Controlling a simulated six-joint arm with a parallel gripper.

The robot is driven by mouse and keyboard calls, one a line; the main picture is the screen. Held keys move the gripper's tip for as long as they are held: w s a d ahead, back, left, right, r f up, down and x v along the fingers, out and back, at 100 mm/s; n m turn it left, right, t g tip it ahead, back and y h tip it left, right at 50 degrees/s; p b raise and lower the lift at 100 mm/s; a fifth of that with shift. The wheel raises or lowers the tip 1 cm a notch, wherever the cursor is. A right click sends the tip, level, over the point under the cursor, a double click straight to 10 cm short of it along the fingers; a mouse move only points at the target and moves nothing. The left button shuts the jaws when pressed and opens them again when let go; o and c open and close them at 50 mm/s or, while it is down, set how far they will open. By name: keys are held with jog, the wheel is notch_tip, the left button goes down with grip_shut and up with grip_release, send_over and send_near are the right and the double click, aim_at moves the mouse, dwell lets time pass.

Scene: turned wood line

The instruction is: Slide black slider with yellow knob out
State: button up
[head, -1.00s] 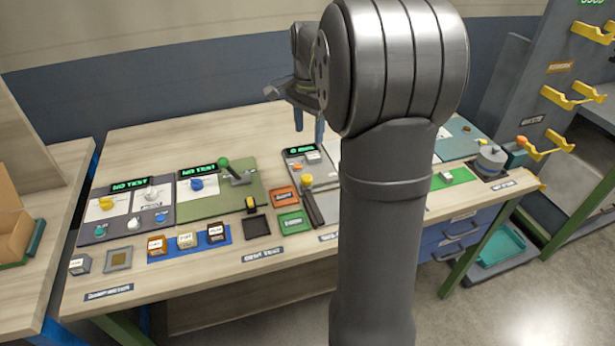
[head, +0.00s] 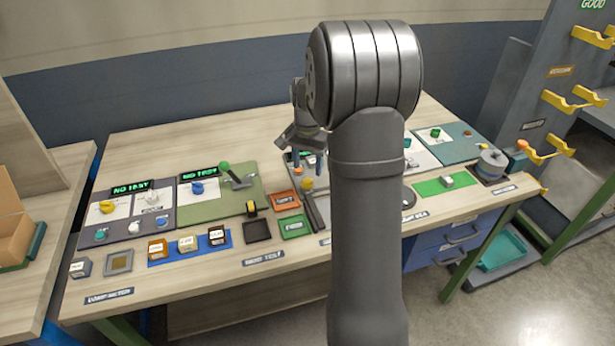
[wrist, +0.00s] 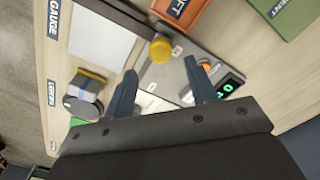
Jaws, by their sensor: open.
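The black slider (head: 313,212) is a dark bar lying on the bench with a round yellow knob (head: 307,184) at its far end. In the wrist view the yellow knob (wrist: 160,49) stands just beyond the fingertips, roughly centred between them, and the dark bar (wrist: 118,14) runs off to the upper left. My gripper (head: 308,163) points down above the grey gauge panel, on the far side of the knob. In the wrist view its two blue fingers (wrist: 161,68) are apart, with nothing held. My arm hides part of the bench right of the slider.
An orange tray (head: 283,200) and a green tray (head: 294,226) sit left of the slider. A lever with a green ball (head: 224,167) stands further left.

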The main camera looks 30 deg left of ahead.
aim_at(308, 181)
notch_tip(308, 181, down, 5)
jog(key=shift+f, duration=0.1)
dwell(0.3)
